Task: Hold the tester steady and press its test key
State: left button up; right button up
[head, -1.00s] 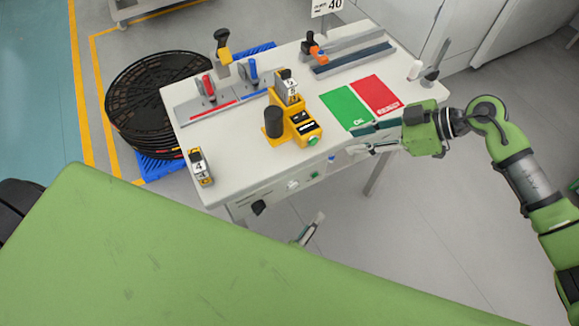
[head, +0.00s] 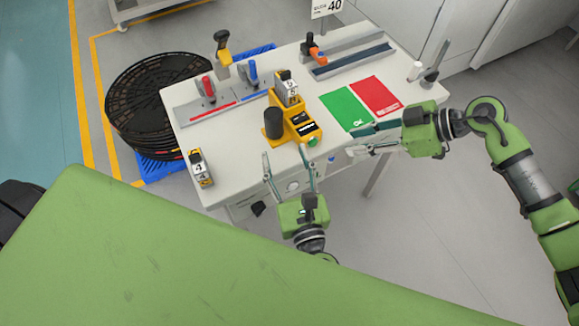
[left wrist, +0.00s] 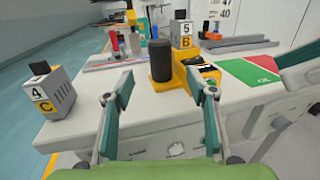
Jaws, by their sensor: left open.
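The tester, a yellow device (head: 299,128) with a dark display, stands near the front edge of the white table. A black cylinder (head: 273,123) stands at its left side; the cylinder also shows in the left wrist view (left wrist: 160,60). A green key (head: 312,142) is on the tester's front end. My left gripper (head: 284,154) is open and empty, in front of the tester at the table's front edge, fingers pointing at it. I cannot tell whether its right finger touches the tester. My right gripper (head: 350,143) is open and empty, right of the tester by the front edge.
A unit marked 5 B (left wrist: 184,35) is behind the tester. A block marked 4 C (left wrist: 49,92) stands at the front left corner. A green mat (head: 346,108) and red mat (head: 375,95) lie right. Black reels (head: 140,105) are stacked on the floor at left.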

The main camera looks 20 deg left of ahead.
aim_at(276, 126)
pick_arm(q)
jog(key=x, duration=1.1)
grip_shut()
jog(key=shift+f, duration=0.1)
pick_arm(e)
grip_shut()
dwell(0.7)
